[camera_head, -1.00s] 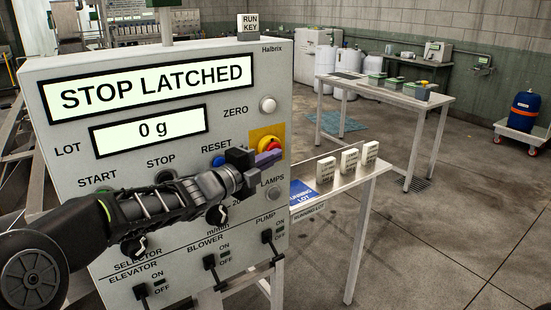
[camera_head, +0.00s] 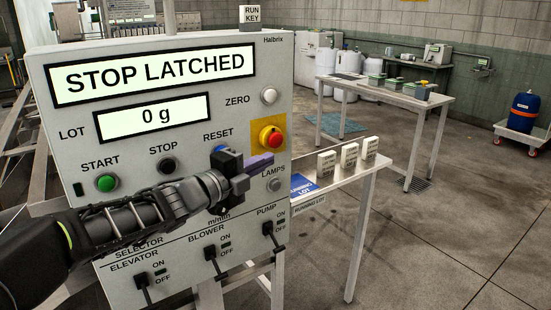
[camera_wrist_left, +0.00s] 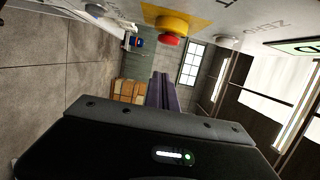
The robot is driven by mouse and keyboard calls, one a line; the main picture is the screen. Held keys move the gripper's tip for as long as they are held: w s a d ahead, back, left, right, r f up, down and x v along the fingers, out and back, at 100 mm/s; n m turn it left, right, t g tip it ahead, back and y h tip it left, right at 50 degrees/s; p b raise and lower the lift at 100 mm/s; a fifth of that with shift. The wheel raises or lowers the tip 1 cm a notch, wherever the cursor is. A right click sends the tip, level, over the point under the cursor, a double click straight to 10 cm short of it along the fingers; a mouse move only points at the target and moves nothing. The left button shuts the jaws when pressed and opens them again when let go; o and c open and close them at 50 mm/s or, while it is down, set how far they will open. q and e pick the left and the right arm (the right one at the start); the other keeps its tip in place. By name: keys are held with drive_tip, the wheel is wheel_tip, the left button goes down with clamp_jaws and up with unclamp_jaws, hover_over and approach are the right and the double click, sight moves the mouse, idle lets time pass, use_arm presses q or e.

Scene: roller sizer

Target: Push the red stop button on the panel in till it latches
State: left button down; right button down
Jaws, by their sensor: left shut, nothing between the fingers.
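The red stop button (camera_head: 270,137) sits on a yellow plate (camera_head: 259,147) at the right side of the grey control panel (camera_head: 200,80). The panel's upper display (camera_head: 153,77) reads "STOP LATCHED". In the left wrist view the red button (camera_wrist_left: 168,40) stands on its yellow base at the top. My left gripper (camera_head: 262,162) is shut and empty, just below and left of the button, with a gap between them. Its purple fingers (camera_wrist_left: 162,93) also show in the left wrist view, apart from the button. My right gripper is not in view.
The panel also has a green start button (camera_head: 106,183), a black stop button (camera_head: 167,165), a white zero button (camera_head: 269,96), a lamps button (camera_head: 275,185) and several switches below. A side shelf (camera_head: 345,185) with white blocks stands to the right.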

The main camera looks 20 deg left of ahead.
use_arm(q)
drive_tip(key=v, duration=0.4)
drive_tip(key=shift+d+r, duration=0.15)
drive_tip(key=shift+d, duration=0.05)
